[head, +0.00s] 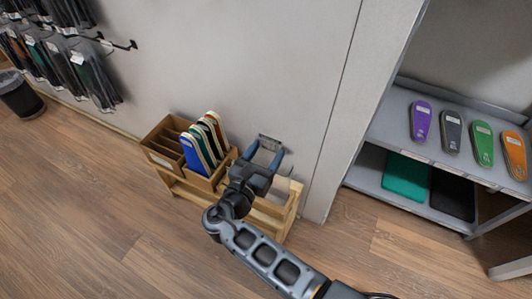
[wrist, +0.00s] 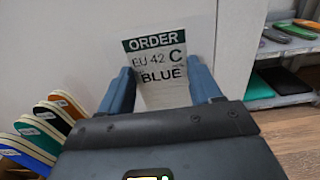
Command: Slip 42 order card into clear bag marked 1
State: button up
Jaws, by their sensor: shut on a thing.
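My gripper (head: 266,149) is in front of the wall above a wooden stand in the head view. In the wrist view its two blue fingers (wrist: 159,75) are shut on the order card (wrist: 157,58). Clear bags (head: 91,75) with dark contents and small white labels hang on wall hooks at the upper left of the head view. Their markings are too small to read, so I cannot tell which is bag 1.
A wooden stand (head: 185,187) below my gripper holds several coloured insoles (head: 200,143). A grey shelf (head: 385,125) at right bears coloured insoles and flat sheets. A dark bin (head: 20,98) stands far left. The wood floor (head: 90,195) is clear at left.

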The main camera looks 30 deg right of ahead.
aim_at(269, 158)
jog(key=shift+f+b, duration=1.45)
jog(key=shift+f, duration=0.75)
jog(key=o, duration=1.1)
jog(key=shift+c, duration=0.2)
jog(key=shift+s+a, duration=0.1)
jog(key=v, duration=0.7)
jog(key=shift+s+a+p, duration=0.2)
jog(key=shift+p, duration=0.15)
